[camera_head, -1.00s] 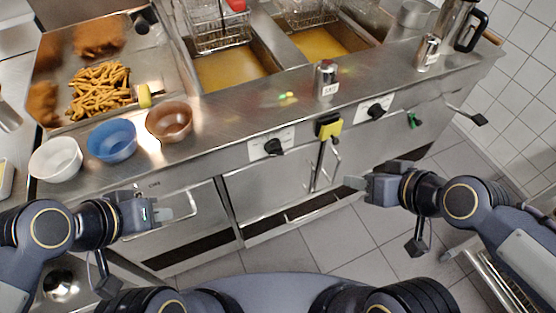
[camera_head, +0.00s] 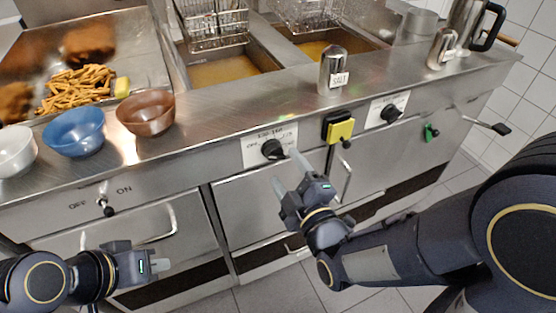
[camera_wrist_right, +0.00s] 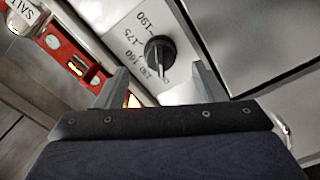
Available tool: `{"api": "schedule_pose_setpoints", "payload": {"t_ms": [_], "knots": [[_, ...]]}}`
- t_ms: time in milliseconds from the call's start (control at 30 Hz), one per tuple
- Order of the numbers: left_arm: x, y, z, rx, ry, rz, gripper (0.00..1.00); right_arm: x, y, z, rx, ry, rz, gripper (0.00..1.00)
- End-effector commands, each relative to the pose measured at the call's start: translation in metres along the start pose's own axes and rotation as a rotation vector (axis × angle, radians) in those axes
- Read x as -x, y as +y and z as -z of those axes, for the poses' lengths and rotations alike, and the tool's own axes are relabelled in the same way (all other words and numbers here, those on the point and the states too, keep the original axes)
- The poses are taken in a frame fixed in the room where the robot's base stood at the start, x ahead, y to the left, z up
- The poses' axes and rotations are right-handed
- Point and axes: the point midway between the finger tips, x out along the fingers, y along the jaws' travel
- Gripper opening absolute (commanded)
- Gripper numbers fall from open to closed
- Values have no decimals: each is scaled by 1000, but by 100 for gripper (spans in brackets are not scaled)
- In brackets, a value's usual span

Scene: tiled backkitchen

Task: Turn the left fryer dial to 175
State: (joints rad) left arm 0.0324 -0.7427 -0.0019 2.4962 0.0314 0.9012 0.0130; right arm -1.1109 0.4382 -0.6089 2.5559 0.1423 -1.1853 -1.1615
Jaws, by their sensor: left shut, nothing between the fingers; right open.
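The left fryer dial (camera_head: 272,149) is a black knob on a white label plate (camera_head: 255,157) on the steel fryer front. In the right wrist view the dial (camera_wrist_right: 160,50) sits ahead of the fingers, with 190, 175 and 160 printed to its left. Its pale pointer mark faces down in that view, away from 175. My right gripper (camera_head: 288,172) is open just below and right of the dial; the fingers (camera_wrist_right: 160,86) flank it in that view without visible contact. My left gripper (camera_head: 160,266) is shut and empty, low at the left.
A second dial (camera_head: 391,113) is further right. A salt shaker (camera_head: 332,72) stands on the counter edge. Bowls (camera_head: 148,112) and fries (camera_head: 76,88) are left. A switch (camera_head: 105,207) and door handles jut from the front.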

Motion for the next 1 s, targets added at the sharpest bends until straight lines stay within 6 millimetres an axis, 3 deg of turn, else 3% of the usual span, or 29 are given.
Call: {"api": "schedule_pose_setpoints", "payload": {"t_ms": [300,667,1000], "knots": [[-4,-2,-2,0,0,0,0,-44,0,-1,-1,-1,0,63],[-4,-2,-2,0,0,0,0,-50,0,0,-3,-1,2,63],[-4,-2,-2,0,0,0,0,-50,0,0,-3,-1,2,19]]}}
